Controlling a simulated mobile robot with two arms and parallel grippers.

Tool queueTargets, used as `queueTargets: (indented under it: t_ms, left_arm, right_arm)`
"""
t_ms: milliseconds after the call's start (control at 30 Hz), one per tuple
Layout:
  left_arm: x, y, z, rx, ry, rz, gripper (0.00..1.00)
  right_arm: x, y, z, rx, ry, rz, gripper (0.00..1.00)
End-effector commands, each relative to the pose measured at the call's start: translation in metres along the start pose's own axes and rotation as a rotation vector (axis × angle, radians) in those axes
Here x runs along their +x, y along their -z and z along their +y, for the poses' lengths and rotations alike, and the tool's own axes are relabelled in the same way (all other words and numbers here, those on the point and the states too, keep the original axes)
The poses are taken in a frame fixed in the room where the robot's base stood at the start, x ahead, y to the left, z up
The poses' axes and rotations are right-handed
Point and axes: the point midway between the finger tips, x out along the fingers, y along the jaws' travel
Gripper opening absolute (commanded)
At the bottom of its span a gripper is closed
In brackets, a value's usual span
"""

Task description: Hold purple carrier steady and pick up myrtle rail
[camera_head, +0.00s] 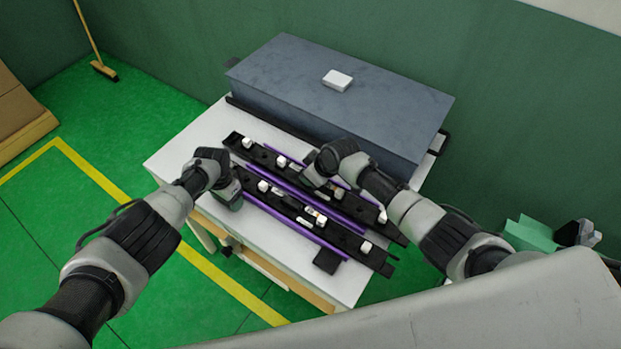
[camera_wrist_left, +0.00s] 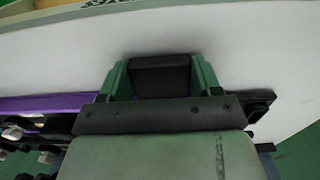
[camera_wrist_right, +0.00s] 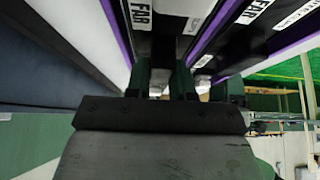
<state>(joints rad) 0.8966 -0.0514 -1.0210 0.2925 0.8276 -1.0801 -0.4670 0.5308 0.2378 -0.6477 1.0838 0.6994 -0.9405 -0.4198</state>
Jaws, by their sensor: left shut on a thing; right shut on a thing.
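The purple carrier (camera_head: 296,223) lies on the white table, seen as long purple strips running along two dark rails. The far rail (camera_head: 259,155) and near rail (camera_head: 345,238) lie parallel between the strips, with white clips and labels. No rail looks clearly myrtle; both look black. My left gripper (camera_head: 232,195) is shut on a black tab (camera_wrist_left: 160,78) at the carrier's near left side. My right gripper (camera_head: 313,180) points down at the middle of the far rail and is shut on it; the contact is partly hidden.
A large grey box (camera_head: 330,105) with a small white block (camera_head: 337,80) on top stands behind the carrier. Another black tab (camera_head: 328,261) sticks out at the carrier's near right. The white table (camera_head: 178,155) has free room at the left.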

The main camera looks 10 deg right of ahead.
Motion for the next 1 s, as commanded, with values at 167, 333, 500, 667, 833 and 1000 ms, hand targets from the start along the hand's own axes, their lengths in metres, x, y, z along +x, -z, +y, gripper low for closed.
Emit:
queueTargets:
  t_ms: [167,333,500,667,833,1000]
  left_arm:
    - [0.000,0.000,0.000,-0.001,0.000,0.001,0.34]
    - [0.000,0.000,0.000,-0.001,0.000,0.001,0.34]
    - [0.000,0.000,0.000,-0.001,0.000,0.001,0.34]
    - [0.000,0.000,0.000,-0.001,0.000,0.001,0.34]
    - [0.000,0.000,0.000,-0.001,0.000,0.001,0.74]
    - [0.000,0.000,0.000,0.000,0.000,0.000,0.93]
  right_arm:
    - [-0.034,0.020,0.001,-0.003,-0.004,0.006,0.00]
    - [-0.059,0.035,0.001,-0.002,-0.003,0.004,0.00]
    - [-0.071,0.041,0.001,-0.001,-0.002,0.002,0.00]
    - [-0.072,0.041,0.001,0.000,-0.002,0.000,0.00]
    - [-0.072,0.041,0.001,0.000,-0.002,0.001,0.00]
    - [-0.072,0.042,0.001,0.000,-0.002,0.001,0.00]
